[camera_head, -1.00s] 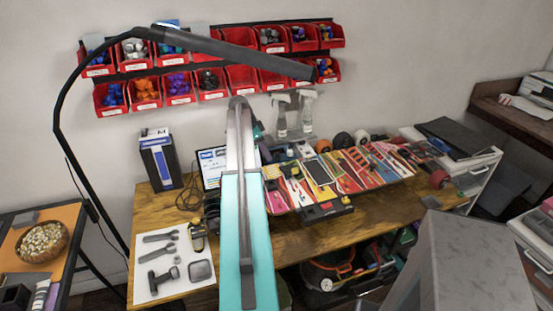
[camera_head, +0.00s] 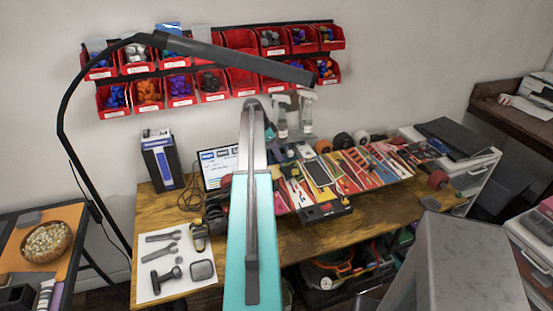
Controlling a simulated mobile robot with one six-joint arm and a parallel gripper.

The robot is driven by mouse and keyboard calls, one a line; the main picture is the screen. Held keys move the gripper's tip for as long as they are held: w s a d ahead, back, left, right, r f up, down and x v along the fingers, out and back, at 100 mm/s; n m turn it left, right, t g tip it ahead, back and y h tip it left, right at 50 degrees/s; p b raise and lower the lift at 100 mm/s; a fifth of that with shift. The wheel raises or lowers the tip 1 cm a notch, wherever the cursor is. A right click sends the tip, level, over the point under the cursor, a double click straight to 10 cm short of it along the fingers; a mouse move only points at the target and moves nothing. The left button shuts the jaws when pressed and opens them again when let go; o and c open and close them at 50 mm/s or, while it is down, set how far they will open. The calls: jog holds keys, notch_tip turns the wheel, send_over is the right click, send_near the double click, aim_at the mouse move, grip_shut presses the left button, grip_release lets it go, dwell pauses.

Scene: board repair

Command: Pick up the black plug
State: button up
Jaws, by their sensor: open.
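I cannot pick out a black plug for certain. Black cables (camera_head: 190,196) lie in a loop on the wooden workbench (camera_head: 165,222), left of the laptop (camera_head: 213,162). Small dark items beside my arm are too small to name. My teal arm rises from the bottom middle and reaches over the bench toward the wall. My gripper is not visible; it seems hidden behind the end of my arm. Its distance from any object cannot be told.
A white mat (camera_head: 150,283) with dark tools lies at the bench's left. A row of skateboard decks (camera_head: 330,173) fills the middle. Spray bottles (camera_head: 306,112) stand behind. Red bins (camera_head: 147,92) hang on the wall. A black lamp (camera_head: 230,56) arches above.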

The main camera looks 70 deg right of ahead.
dwell(0.5)
grip_shut()
jog(key=shift+r, duration=0.15)
